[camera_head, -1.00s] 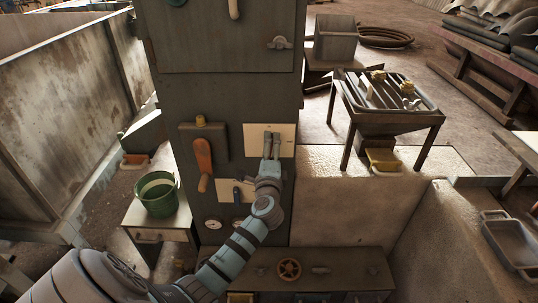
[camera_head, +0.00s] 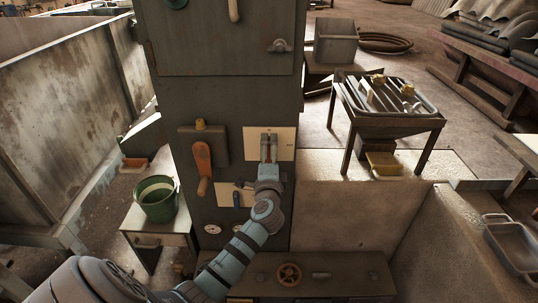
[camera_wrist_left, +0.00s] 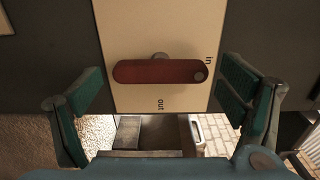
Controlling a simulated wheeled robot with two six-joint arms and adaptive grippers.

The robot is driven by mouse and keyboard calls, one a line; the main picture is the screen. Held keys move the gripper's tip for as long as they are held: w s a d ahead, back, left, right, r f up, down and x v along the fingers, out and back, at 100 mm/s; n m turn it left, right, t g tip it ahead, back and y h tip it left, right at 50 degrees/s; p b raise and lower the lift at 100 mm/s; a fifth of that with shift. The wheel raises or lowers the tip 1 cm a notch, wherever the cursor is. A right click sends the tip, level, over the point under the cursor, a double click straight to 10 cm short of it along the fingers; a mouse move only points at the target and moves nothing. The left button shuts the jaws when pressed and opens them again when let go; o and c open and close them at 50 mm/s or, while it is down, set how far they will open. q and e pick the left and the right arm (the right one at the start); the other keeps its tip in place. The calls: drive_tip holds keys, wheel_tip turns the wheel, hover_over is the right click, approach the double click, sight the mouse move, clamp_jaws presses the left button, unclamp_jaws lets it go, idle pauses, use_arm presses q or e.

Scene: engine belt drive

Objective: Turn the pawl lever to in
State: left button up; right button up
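The pawl lever (camera_wrist_left: 158,71) is a dark red bar with rounded ends, lying crosswise in the left wrist view. It is on a cream plate (camera_wrist_left: 135,25) marked "in" by the bar's right end and "out" below its middle. A grey round stub shows just above the bar's middle. In the head view the plate (camera_head: 284,137) is on the tall grey cabinet. My left gripper (camera_head: 268,144) is in front of the plate and hides part of it. In the wrist view its two fingers (camera_wrist_left: 162,92) are wide apart, one on each side, with nothing held. My right gripper is out of view.
A red handwheel (camera_head: 289,274) is low down. A green bucket (camera_head: 155,203) stands at left, a slatted table (camera_head: 390,122) at right.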

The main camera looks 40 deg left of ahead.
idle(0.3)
use_arm(q)
drive_tip(key=v, duration=1.2)
